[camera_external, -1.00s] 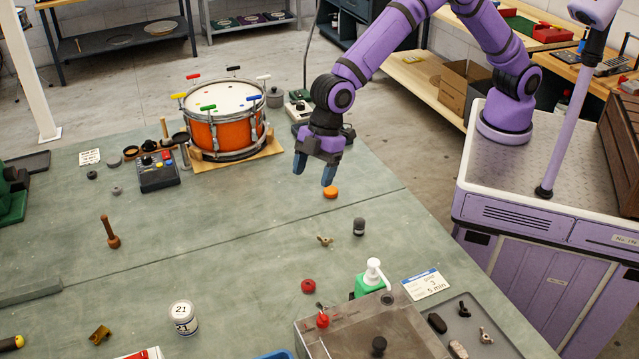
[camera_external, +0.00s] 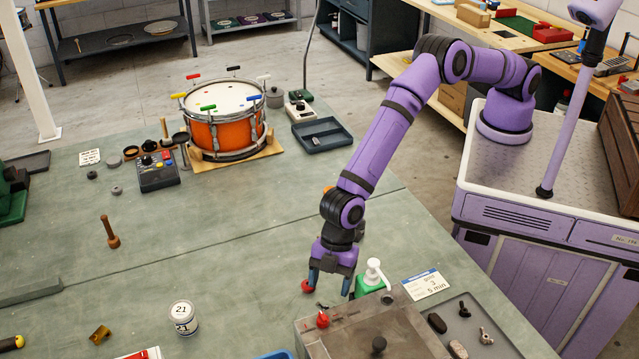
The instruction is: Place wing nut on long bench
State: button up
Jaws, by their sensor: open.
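The long bench (camera_external: 215,280) has a wide grey-green top. A small tan winged piece, perhaps the wing nut, lay mid-bench earlier; my arm and gripper now cover that spot. Another wing-nut-shaped piece (camera_external: 486,336) lies in the dark tray (camera_external: 510,343) at the lower right. My gripper (camera_external: 330,287) points down, low over the bench's front right part, fingers apart. Nothing shows between them. Its left finger overlaps the red round piece (camera_external: 307,287) in the picture; I cannot tell whether they touch.
A green pump bottle (camera_external: 368,285) stands close right of my gripper, beside a metal box (camera_external: 375,325) with a red knob (camera_external: 322,320). A white can (camera_external: 184,318) stands at the left front. An orange drum (camera_external: 225,130) stands at the back. The bench's middle left has free room.

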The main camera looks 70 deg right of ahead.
aim_at(326, 305)
jog(key=shift+x, duration=2.65)
jog(key=shift+a, duration=0.1)
